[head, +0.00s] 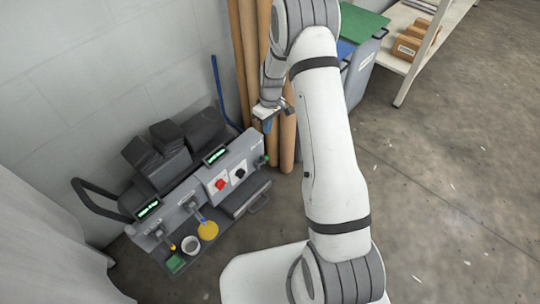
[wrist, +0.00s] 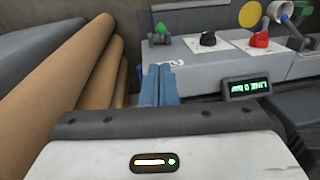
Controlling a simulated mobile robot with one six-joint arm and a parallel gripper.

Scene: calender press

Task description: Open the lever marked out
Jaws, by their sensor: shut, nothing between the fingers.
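The grey press (head: 195,200) stands by the wall, with small valve handles along its front panel. No "out" mark is legible, so I cannot tell which lever bears it. A red handle (head: 220,184), a black handle (head: 240,173) and a green handle (head: 262,160) sit toward its right end. The wrist view shows the same green handle (wrist: 162,30), black handle (wrist: 208,39) and red handle (wrist: 260,40). My gripper (wrist: 159,70) is shut and empty, its blue fingers pointing toward the panel near the green handle. In the head view my gripper (head: 267,126) is above the press's right end.
Brown cardboard rolls (head: 287,135) stand upright close by my gripper. A lit display (wrist: 247,89) is beside my fingers. Open floor (head: 460,190) lies to the right.

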